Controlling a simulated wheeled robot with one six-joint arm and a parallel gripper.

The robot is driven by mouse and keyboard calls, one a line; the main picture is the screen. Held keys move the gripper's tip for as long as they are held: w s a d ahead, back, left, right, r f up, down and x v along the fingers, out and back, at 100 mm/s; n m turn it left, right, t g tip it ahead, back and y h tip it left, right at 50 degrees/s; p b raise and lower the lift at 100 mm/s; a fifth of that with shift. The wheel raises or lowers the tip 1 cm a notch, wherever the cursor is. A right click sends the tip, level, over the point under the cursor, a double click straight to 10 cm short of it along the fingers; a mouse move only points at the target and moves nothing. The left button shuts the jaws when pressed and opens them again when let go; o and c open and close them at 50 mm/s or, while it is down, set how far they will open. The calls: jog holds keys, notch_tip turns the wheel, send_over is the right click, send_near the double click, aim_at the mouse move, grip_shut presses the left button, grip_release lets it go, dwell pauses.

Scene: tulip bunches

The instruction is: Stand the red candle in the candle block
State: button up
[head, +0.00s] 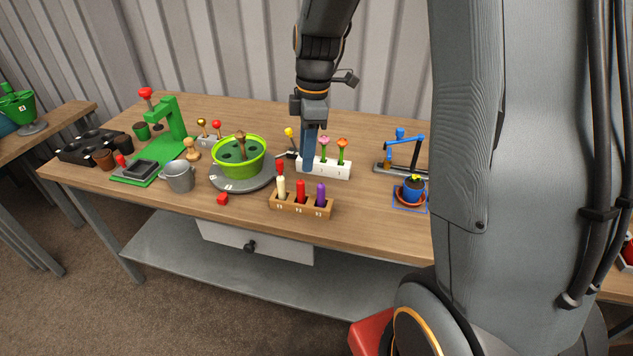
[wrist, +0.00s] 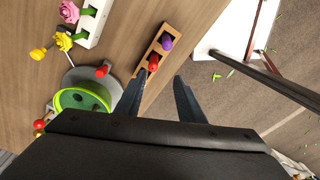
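The wooden candle block (head: 289,207) stands near the table's front edge. It holds a cream candle (head: 282,188) at left, the red candle (head: 300,190) in the middle and a purple candle (head: 320,194) at right, all looking upright. In the wrist view the red candle (wrist: 153,62) and purple candle (wrist: 167,42) show from above; a finger hides the block's lower end. My gripper (head: 309,168) points down, in front of part of the white flower block in the head view. In the wrist view my gripper (wrist: 159,78) is open and nothing is between its fingers.
A red knob-like piece (head: 280,167) shows behind the cream candle, by the grey turntable (head: 259,183) with the green pot (head: 238,168). The white flower block (head: 338,171) stands behind. A blue pot (head: 412,190) stands right.

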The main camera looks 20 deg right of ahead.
jog(key=s+a+f+m+t+h, duration=0.1)
jog(key=s+m, duration=1.4)
jog(key=shift+s+a+f+m, duration=0.2)
jog(key=shift+s+f+m, duration=0.1)
jog(key=shift+m, duration=0.1)
